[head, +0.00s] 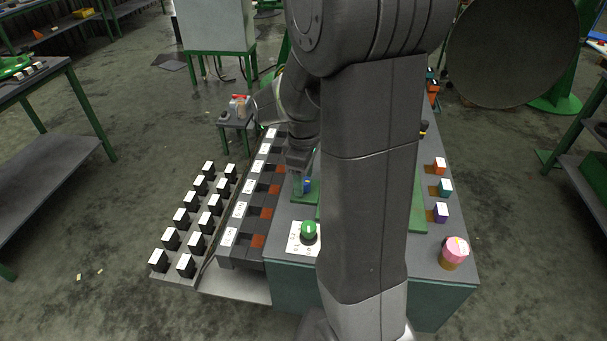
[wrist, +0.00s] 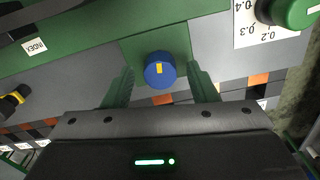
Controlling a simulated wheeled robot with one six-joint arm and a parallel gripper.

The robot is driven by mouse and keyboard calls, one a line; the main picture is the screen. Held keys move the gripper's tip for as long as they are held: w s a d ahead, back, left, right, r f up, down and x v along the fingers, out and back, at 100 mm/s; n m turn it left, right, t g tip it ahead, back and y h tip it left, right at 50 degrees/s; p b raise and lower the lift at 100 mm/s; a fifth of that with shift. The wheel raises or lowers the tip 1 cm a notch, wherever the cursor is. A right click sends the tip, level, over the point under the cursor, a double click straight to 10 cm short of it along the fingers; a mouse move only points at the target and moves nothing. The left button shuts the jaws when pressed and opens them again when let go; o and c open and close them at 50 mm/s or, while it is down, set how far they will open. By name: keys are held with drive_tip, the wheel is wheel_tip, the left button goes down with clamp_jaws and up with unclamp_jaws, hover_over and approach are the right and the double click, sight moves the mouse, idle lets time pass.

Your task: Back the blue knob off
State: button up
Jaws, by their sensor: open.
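The blue knob (wrist: 160,70) is a round dial with a yellow mark on its top. It sits on a green plate in the wrist view, between the two fingers of my gripper (wrist: 161,86). The fingers are open, one on each side of the knob, with visible gaps. In the head view the blue knob (head: 307,185) shows as a small blue spot below my gripper (head: 299,172). My arm hides much of the bench behind it.
A green knob (head: 309,230) on a white scale card stands near the blue knob. Coloured blocks and a pink cylinder (head: 454,252) line the bench's right side. Black blocks with white tops (head: 181,217) stand on a rack at left.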

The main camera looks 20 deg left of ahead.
wheel_tip(320, 180, up, 14)
idle(0.5)
drive_tip(key=shift+f, duration=0.1)
wheel_tip(320, 180, down, 14)
drive_tip(key=shift+r, duration=0.1)
idle(0.7)
